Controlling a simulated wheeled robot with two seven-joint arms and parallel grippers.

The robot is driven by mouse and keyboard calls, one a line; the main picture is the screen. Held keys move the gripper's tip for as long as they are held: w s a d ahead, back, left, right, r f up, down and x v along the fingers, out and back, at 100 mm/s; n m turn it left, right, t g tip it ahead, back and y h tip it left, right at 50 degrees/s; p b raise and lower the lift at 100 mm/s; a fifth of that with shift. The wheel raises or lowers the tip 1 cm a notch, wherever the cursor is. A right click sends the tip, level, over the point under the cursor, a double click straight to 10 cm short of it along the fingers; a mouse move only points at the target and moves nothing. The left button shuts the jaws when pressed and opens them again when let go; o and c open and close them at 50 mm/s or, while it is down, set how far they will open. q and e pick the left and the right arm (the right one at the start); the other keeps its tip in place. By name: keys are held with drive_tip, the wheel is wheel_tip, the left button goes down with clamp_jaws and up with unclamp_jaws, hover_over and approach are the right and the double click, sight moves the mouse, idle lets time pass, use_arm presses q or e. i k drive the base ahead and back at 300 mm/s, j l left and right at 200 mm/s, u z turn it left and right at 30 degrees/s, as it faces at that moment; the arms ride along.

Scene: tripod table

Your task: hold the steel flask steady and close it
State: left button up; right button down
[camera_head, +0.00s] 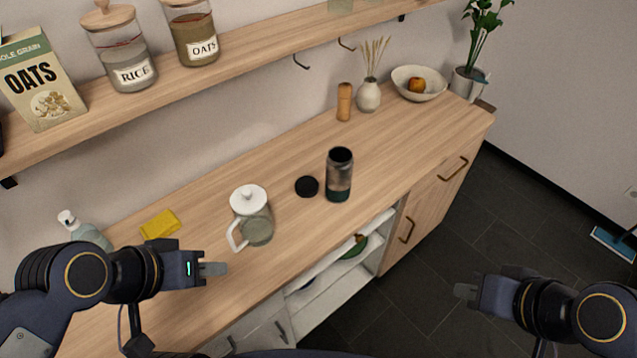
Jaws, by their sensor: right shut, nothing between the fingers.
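The steel flask (339,178) stands upright and open on the wooden counter, right of the middle of the head view. It is grey with a dark rim and a dark green lower band. A round black lid (307,186) lies on the counter just left of the flask, apart from it. My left gripper (214,269) is over the counter's front left part, empty and well away from both; its fingers overlap from this angle, so its opening is unclear. My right gripper (464,290) is shut and empty, out in front of the counter over the floor.
A glass pitcher with a white lid (250,208) stands left of the black lid. A yellow sponge (160,224) and a soap bottle (84,231) are further left. A pepper mill (344,102), vase (368,96) and bowl (432,84) stand behind. A shelf (240,62) runs above.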

sight(339, 176)
drive_tip(key=i+l+u, duration=0.25)
drive_tip(key=l, duration=0.35)
drive_tip(key=i+l+u, duration=0.15)
drive_tip(key=i+l, duration=0.15)
drive_tip(key=i+l+u, duration=0.1)
drive_tip(key=l, duration=0.25)
drive_tip(key=i+l+u, duration=0.15)
drive_tip(key=l, duration=0.2)
drive_tip(key=i+l+u, duration=0.15)
drive_tip(key=l, duration=0.2)
drive_tip(key=i+l+u, duration=0.1)
drive_tip(key=l, duration=0.25)
